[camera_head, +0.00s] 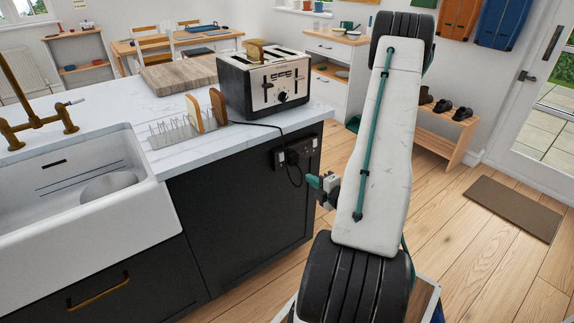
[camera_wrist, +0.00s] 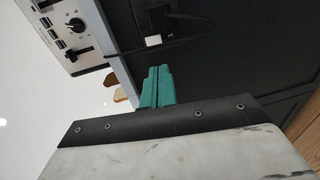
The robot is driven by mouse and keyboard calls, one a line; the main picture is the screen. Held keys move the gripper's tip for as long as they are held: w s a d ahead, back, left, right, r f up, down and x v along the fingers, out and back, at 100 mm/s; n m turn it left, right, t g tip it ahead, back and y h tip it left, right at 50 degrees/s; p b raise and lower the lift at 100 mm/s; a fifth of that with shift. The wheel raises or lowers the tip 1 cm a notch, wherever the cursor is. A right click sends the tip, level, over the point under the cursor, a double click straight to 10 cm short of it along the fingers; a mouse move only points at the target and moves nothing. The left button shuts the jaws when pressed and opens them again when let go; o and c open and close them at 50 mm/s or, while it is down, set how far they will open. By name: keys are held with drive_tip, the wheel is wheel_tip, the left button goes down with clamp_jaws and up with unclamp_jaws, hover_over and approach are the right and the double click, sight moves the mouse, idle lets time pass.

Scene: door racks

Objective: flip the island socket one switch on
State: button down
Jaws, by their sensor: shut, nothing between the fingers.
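The island socket (camera_head: 308,147) is a dark plate on the black end panel of the island, below the worktop. A dark plug with a cord sits in it. In the wrist view the socket (camera_wrist: 157,18) shows at the top, partly cut off and dim, with a pale piece at the cord. Which switch is which, and its position, is too small to tell. My gripper (camera_head: 313,181) has green fingers, closed together and empty. In the head view it is below and slightly right of the socket. In the wrist view the gripper (camera_wrist: 157,72) points towards the panel, apart from the socket.
A toaster (camera_head: 265,82) stands on the worktop above the socket; its cord (camera_head: 258,125) runs over the edge. A toast rack (camera_head: 180,130) and a white sink (camera_head: 70,195) are to the left.

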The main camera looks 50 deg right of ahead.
sight(282, 160)
drive_tip(key=x, duration=1.4)
drive_tip(key=shift+w+d+f, duration=0.1)
drive_tip(key=shift+d, duration=0.05)
drive_tip(key=shift+w+a, duration=0.15)
drive_tip(key=shift+a, duration=0.1)
drive_tip(key=shift+d, duration=0.1)
drive_tip(key=f+v, duration=0.3)
drive_tip(key=v, duration=1)
drive_tip(key=shift+s, duration=0.55)
